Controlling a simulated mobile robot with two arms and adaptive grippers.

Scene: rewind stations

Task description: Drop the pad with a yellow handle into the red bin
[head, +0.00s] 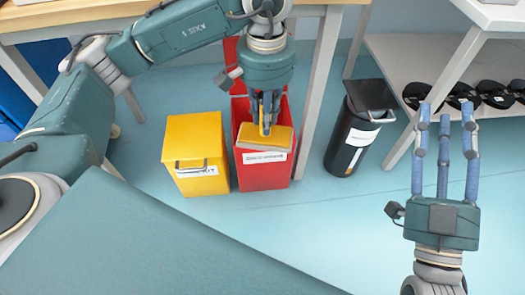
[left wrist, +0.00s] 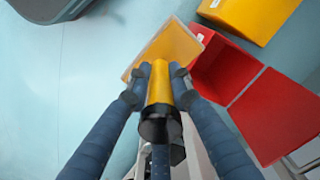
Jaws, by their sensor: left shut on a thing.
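My left gripper (head: 265,125) is shut on the yellow handle (left wrist: 160,85) of the pad. The pad (head: 266,140) is a flat orange-yellow block with a pale edge. In the head view it overlaps the upper front of the red bin (head: 262,177). In the left wrist view the pad (left wrist: 165,47) lies mostly over bare floor, beside the open mouth of the red bin (left wrist: 222,68), with one corner near its rim. The bin's raised lid (left wrist: 280,118) is seen there too. My right gripper (head: 446,112) is open and empty, with its fingers spread, at the right.
A shut yellow bin (head: 193,150) stands left of the red bin. A black bin (head: 352,148) with a white label stands to its right. A table edge (head: 85,12) and its leg (head: 319,90) are behind. A pale shelf (head: 400,60) holds several black objects. Floor in front is clear.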

